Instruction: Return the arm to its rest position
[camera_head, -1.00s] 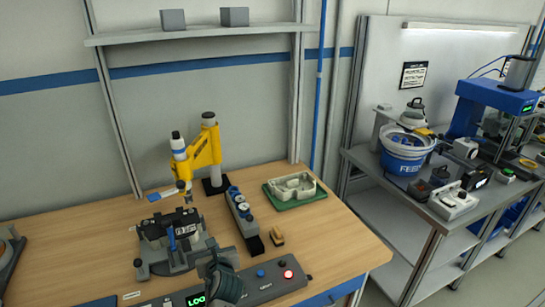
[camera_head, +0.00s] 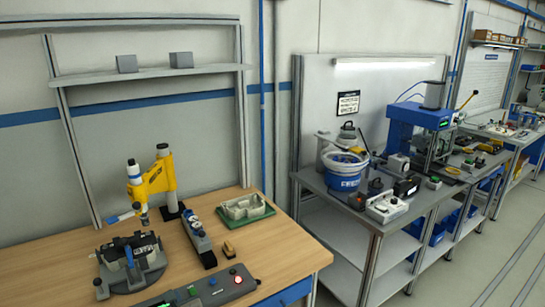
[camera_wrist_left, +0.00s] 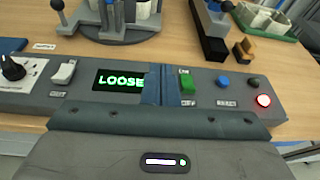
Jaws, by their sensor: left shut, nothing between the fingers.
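My left gripper (camera_wrist_left: 160,86) shows in the left wrist view, with its grey body filling the bottom of the picture. Its fingers are together with nothing between them. They lie in front of a grey control panel (camera_wrist_left: 215,98), just right of its display (camera_wrist_left: 119,80), which reads "LOOSE" in green. I cannot tell if they touch the panel. A green button (camera_wrist_left: 187,84), a blue button (camera_wrist_left: 221,81) and a lit red button (camera_wrist_left: 263,100) are right of the fingers. In the head view the panel (camera_head: 212,292) is at the bottom edge; I cannot make out either gripper there.
The wooden bench (camera_head: 270,250) holds a clamp fixture (camera_head: 130,262), a yellow arm-like press (camera_head: 155,180), a grey block with blue knobs (camera_head: 198,237) and a green tray (camera_head: 246,208). A grey table (camera_head: 380,228) with a bucket (camera_head: 343,172) stands right. Floor is clear far right.

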